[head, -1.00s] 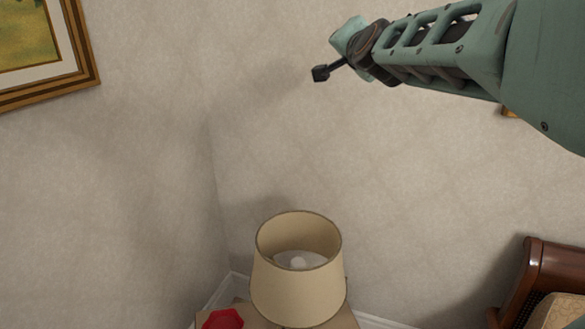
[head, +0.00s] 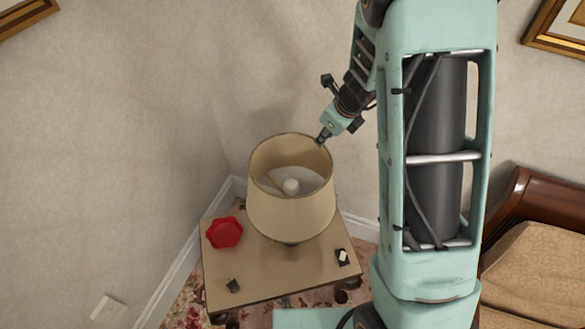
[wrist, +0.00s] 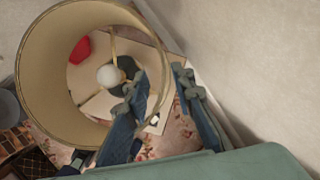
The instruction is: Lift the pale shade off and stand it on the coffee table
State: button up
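The pale shade (head: 290,215) sits upright on the lamp, its open top showing a white bulb (head: 291,186) inside. The lamp stands on a small square table (head: 260,270) in the corner. My gripper (head: 322,139) is at the shade's far right rim, pointing down. In the wrist view the shade (wrist: 40,65) fills the left side. My gripper (wrist: 163,95) is open there, one finger over the shade's opening and the other outside at right. I cannot tell whether either finger touches the shade. I cannot identify a separate coffee table.
A red dish (head: 224,232) lies left of the lamp, with small dark items (head: 233,286) near the table's front edge. Walls close in behind and to the left. A wooden sofa (head: 530,265) stands at the right. A patterned rug lies below.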

aim_at(316, 148)
jog(key=shift+w+b+x, duration=0.15)
jog(key=shift+b+x, duration=0.2)
jog(key=shift+x, duration=2.25)
jog(key=shift+w+b+x, duration=0.15)
jog(key=shift+b+x, duration=0.15)
jog(key=shift+x, duration=2.35)
jog(key=shift+a+r, duration=0.2)
jog(key=shift+c, duration=0.2)
grip_shut()
